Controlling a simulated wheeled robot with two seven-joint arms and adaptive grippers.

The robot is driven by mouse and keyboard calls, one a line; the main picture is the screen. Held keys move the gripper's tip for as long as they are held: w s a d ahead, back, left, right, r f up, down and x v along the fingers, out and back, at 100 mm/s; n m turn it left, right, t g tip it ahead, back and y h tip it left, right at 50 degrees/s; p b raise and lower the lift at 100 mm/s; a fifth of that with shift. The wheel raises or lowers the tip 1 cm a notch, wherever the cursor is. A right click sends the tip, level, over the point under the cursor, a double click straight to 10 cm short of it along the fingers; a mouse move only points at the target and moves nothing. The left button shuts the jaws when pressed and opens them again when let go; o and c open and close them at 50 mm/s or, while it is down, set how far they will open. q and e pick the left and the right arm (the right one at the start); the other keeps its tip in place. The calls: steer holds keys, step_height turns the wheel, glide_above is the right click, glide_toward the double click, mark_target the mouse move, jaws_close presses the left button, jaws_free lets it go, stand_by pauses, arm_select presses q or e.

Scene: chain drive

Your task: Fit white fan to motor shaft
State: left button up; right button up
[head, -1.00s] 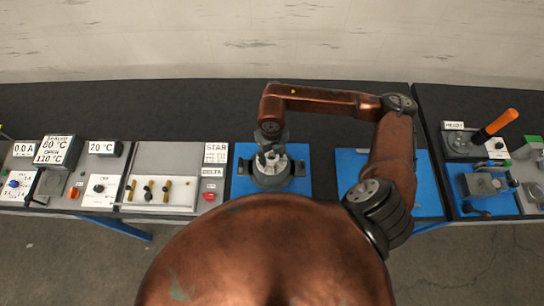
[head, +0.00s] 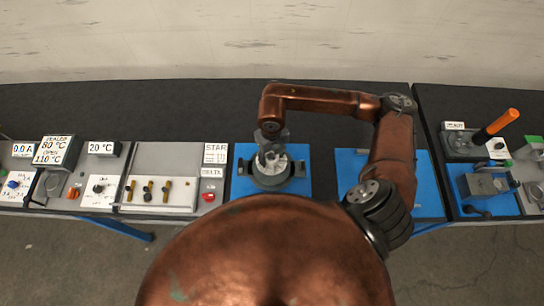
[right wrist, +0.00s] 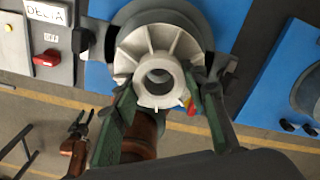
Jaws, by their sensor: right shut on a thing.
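The white fan (right wrist: 158,62) is a ribbed disc with a round hub and an open bore, facing the right wrist camera. My right gripper (right wrist: 170,102) is shut on the fan, with its green fingers at either side of the hub. In the head view my right gripper (head: 271,152) points down over the grey motor (head: 272,182). The motor's round body (right wrist: 215,38) lies behind the fan in the right wrist view. The shaft is hidden, so I cannot tell how the fan sits on it. My left gripper (right wrist: 78,126) hangs low, apart from the fan, and looks open.
The motor stands on a blue mat (head: 241,184). Left of it is a grey panel with a red knob (head: 208,197) and a STAR label (head: 215,154). Another blue mat (head: 349,172) lies to the right, partly behind my arm.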

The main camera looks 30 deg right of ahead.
mark_target(272, 163)
steer(key=shift+f+b, duration=2.25)
steer(key=shift+f, duration=0.15)
steer(key=o, duration=1.4)
steer(key=shift+c, duration=0.2)
steer(key=shift+r, duration=0.1)
step_height(272, 163, up, 12)
